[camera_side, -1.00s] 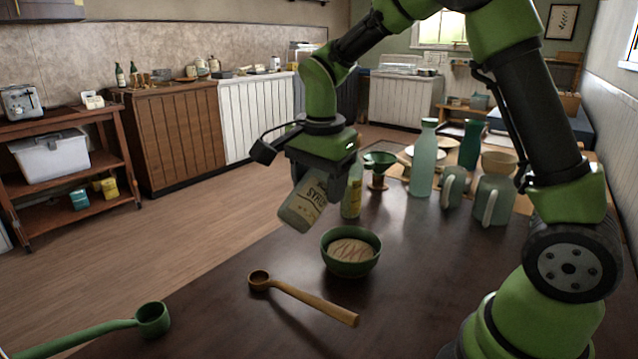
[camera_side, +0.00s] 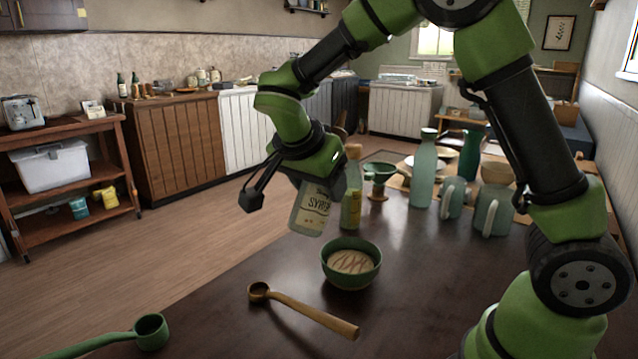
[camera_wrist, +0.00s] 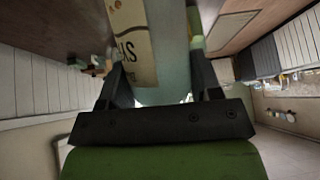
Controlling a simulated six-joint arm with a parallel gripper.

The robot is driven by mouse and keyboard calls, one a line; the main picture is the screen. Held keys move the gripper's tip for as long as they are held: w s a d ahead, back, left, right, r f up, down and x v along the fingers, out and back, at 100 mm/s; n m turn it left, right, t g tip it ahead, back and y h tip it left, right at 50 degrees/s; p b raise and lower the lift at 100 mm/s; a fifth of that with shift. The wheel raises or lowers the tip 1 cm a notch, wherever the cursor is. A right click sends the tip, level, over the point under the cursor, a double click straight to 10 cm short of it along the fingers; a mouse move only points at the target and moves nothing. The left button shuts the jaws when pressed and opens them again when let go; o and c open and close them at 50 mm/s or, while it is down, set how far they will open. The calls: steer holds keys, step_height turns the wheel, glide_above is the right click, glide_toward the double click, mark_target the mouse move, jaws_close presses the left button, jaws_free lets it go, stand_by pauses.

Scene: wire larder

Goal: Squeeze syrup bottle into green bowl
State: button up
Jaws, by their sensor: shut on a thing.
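My gripper (camera_side: 318,178) is shut on the syrup bottle (camera_side: 309,212), a pale bottle with a cream label. It holds the bottle in the air, slightly tilted, above and to the left of the green bowl (camera_side: 350,279). The bowl stands on the dark table and has pale brown contents with darker streaks on top. In the wrist view the syrup bottle (camera_wrist: 135,45) fills the space between the jaws. The bottle's other end is hidden by the gripper in the side view.
A yellow-labelled bottle (camera_side: 352,195) stands just behind the held bottle. A wooden ladle (camera_side: 305,312) and a green ladle (camera_side: 148,332) lie in front. A green funnel (camera_side: 379,172), a tall bottle (camera_side: 424,170) and mugs (camera_side: 492,211) stand behind. The table right of the bowl is clear.

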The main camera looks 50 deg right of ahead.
mark_target(315, 211)
steer(key=shift+c, duration=1)
steer(key=shift+a+r+h, duration=0.1)
steer(key=shift+r+h, duration=0.2)
steer(key=shift+h, duration=0.7)
steer(key=h, duration=0.2)
steer(key=r+h, duration=0.1)
steer(key=shift+r+h, duration=0.2)
steer(key=shift+h, duration=0.2)
steer(key=o, duration=0.4)
steer(key=c, duration=0.4)
steer(key=shift+n, duration=0.3)
steer(key=shift+a+f+n+t+y, duration=0.25)
steer(key=shift+f+n+t, duration=0.3)
steer(key=shift+n+t, duration=0.45)
steer(key=a+f+n+t, duration=0.1)
steer(key=s+f+n+t+y, duration=0.1)
steer(key=n+t, duration=0.1)
steer(key=s+a+f+n+t+y, duration=0.1)
steer(key=f, duration=0.1)
steer(key=shift+a+n+t+y, duration=0.25)
steer(key=shift+a+n+t, duration=0.05)
steer(key=shift+a, duration=0.05)
